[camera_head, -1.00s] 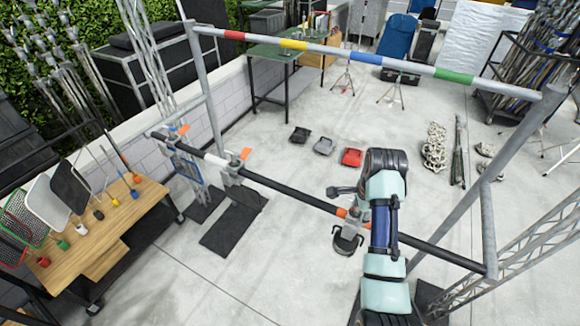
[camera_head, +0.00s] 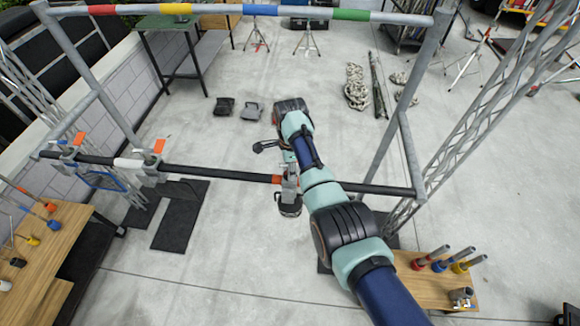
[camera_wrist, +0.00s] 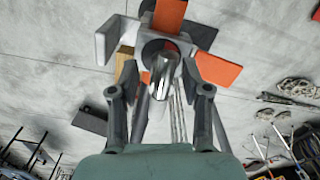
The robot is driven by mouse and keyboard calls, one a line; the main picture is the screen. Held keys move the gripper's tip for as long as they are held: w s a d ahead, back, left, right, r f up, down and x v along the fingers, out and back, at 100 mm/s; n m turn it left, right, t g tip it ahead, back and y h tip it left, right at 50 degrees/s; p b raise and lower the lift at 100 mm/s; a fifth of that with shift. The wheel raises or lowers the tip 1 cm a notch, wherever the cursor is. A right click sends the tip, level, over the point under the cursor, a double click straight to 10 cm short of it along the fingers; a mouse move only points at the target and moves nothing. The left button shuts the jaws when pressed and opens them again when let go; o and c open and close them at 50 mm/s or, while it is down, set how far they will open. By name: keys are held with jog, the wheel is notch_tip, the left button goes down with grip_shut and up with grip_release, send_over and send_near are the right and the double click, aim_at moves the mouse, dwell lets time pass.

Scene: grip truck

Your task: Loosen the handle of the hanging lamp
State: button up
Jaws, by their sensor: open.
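The hanging lamp (camera_head: 289,206) hangs from the black horizontal bar (camera_head: 220,173) by a grey clamp. In the head view its clamp shows an orange part beside my arm. In the wrist view I see the grey clamp (camera_wrist: 112,38), an orange handle (camera_wrist: 217,70) on its right and another orange piece (camera_wrist: 169,15) above. A shiny metal bolt (camera_wrist: 160,76) points toward me. My gripper (camera_wrist: 160,82) is open, with one finger on each side of the bolt. I cannot tell whether the fingers touch it. My wrist hides part of the clamp in the head view.
Two more clamps with orange handles (camera_head: 78,139) (camera_head: 159,146) sit on the bar to the left. A striped bar (camera_head: 230,9) crosses above. A grey post (camera_head: 410,150) stands right of my arm. A wooden table (camera_head: 50,260) is at left.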

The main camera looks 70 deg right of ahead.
grip_shut()
